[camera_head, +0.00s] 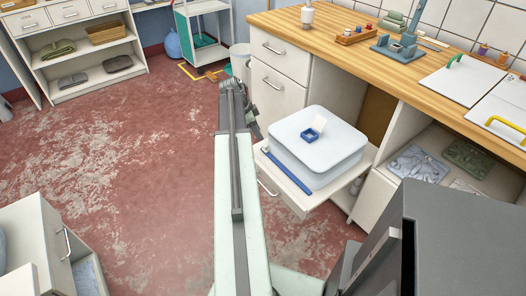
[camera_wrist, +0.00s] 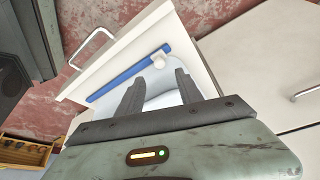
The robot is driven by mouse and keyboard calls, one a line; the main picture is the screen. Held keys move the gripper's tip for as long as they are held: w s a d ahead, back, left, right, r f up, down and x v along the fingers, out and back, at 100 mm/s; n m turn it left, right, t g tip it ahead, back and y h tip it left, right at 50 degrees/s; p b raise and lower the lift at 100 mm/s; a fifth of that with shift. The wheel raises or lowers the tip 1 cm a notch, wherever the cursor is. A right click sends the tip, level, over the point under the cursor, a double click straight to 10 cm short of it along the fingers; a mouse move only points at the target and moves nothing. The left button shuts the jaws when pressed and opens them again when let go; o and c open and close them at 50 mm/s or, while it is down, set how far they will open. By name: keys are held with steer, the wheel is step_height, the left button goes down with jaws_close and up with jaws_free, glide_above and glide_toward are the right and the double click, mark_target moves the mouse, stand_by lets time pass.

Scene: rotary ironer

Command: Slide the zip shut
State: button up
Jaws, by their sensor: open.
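A blue strip (camera_head: 287,171), which looks like the zip, runs along the near left side of a white rounded block (camera_head: 318,150). In the wrist view the blue strip (camera_wrist: 122,78) lies slanted, with a small white knob (camera_wrist: 159,60) near its upper right end. I cannot tell whether the knob is the zip's slider. My gripper (camera_wrist: 156,84) is open, with nothing seen between its fingers. Its fingertips show just below the knob, apparently apart from it. The white block is partly hidden behind the fingers there.
The block rests on a pulled-out white drawer (camera_head: 299,202) with a metal handle. A small blue box (camera_head: 310,134) with a pale card sits on the block. A wooden counter (camera_head: 345,42) stands behind, and a dark grey machine (camera_head: 465,245) at lower right.

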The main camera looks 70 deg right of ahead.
mark_target(265, 145)
steer(key=b+x, duration=0.6)
steer(key=x, duration=0.1)
steer(key=shift+w+a+b, duration=0.1)
steer(key=shift+b, duration=0.2)
steer(key=shift+f+b, duration=0.3)
steer(key=shift+f, duration=0.1)
steer(key=shift+r, duration=0.1)
jaws_close()
stand_by(0.6)
